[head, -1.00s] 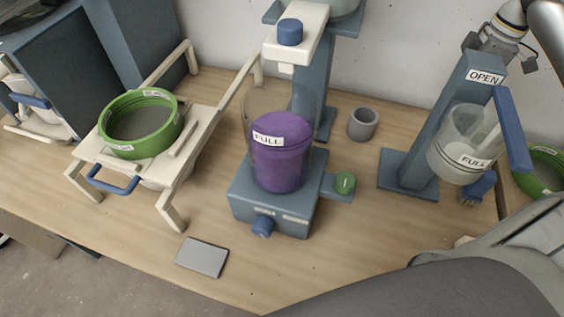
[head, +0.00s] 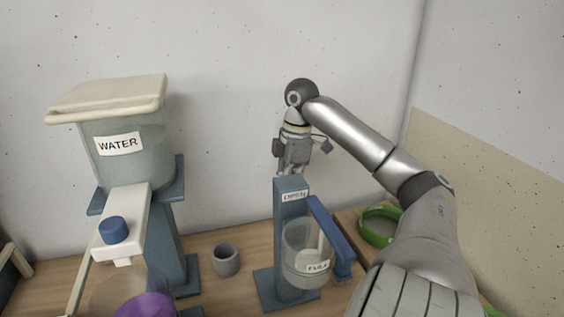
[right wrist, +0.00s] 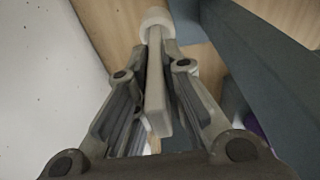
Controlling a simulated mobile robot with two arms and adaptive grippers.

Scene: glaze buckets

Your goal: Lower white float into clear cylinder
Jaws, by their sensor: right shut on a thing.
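In the head view the float is hidden behind the post. No other clear cylinder shows near the gripper. My left gripper is out of view.
The blue post (head: 286,235) and its blue lever (head: 330,235) stand close to my right gripper. A grey cup (head: 226,259), a WATER tank (head: 130,150) and a purple-filled vessel (head: 145,306) are to the left.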

